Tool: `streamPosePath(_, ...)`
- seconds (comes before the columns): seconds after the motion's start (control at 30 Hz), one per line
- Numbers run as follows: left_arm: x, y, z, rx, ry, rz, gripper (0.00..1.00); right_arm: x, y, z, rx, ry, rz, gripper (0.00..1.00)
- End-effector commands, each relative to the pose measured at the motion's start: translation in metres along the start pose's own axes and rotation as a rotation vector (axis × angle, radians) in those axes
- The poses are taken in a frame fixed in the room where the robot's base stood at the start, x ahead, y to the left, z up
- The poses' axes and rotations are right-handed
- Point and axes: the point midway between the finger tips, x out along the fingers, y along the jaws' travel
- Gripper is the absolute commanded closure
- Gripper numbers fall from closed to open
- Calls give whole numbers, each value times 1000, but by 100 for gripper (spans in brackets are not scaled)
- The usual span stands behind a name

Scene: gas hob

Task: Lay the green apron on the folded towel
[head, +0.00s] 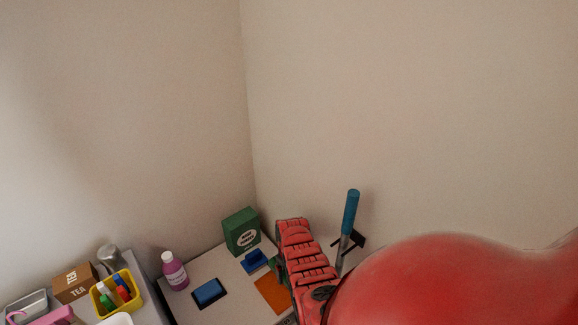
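I see no green apron in the head view, and nothing I can clearly identify as the folded towel. A flat orange piece (272,293) lies on the light surface, partly hidden behind my red arm; I cannot tell if it is cloth. The large red shapes at the lower right are parts of my own arm. No fingertips of my left or right gripper show.
A blue-handled tool (350,213) stands behind my arm.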

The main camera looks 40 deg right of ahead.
Motion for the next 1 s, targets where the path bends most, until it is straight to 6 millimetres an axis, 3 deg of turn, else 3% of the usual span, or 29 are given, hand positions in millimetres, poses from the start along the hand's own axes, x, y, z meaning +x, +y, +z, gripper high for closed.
streamPosePath(0.37, -9, 0, 2, 0, 0, 0, 63, 9, 0, 0, -1, 0, 0, 75)
streamPosePath(0.4, -8, 0, 1, 0, 0, 0, 63, 8, 0, 0, 0, 0, 0, 5)
streamPosePath(0.43, -7, 0, 1, 0, 0, 0, 63, 7, 0, 0, 0, 0, 0, 0)
streamPosePath(0.77, -3, 0, 0, 0, 0, 0, 63, 3, 0, 0, 0, 0, 0, 0)
streamPosePath(1.0, 25, -1, -4, 0, 0, 0, 63, -28, 0, 0, 0, 1, 1, 0)
